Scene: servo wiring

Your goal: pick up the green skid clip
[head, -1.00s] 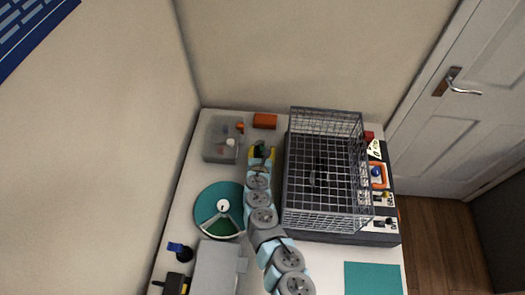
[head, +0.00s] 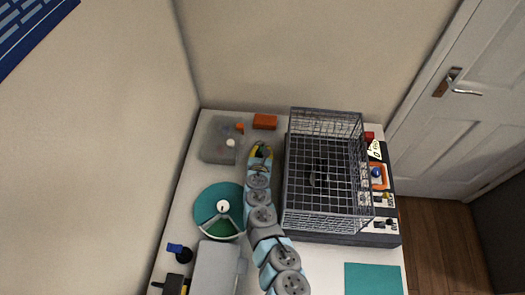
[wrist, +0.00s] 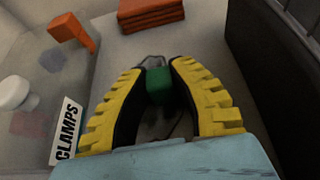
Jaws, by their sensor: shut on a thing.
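The green skid clip (wrist: 158,86) shows in the wrist view between the tips of my gripper (wrist: 158,72). The yellow, ribbed fingers with black inner pads are shut on it from both sides. Part of the clip is hidden by the fingers, and a grey wire-like loop shows around it. In the head view my gripper (head: 261,148) is over the white table between the clear bin and the wire cage. I cannot tell whether the clip touches the table.
A clear bin (head: 213,152) labelled CLAMPS (wrist: 66,132) stands close on the left. Orange blocks (head: 265,121) lie beyond the gripper. A wire cage (head: 325,165) on a dark base stands close on the right. A round teal tray (head: 204,212) is nearer the front.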

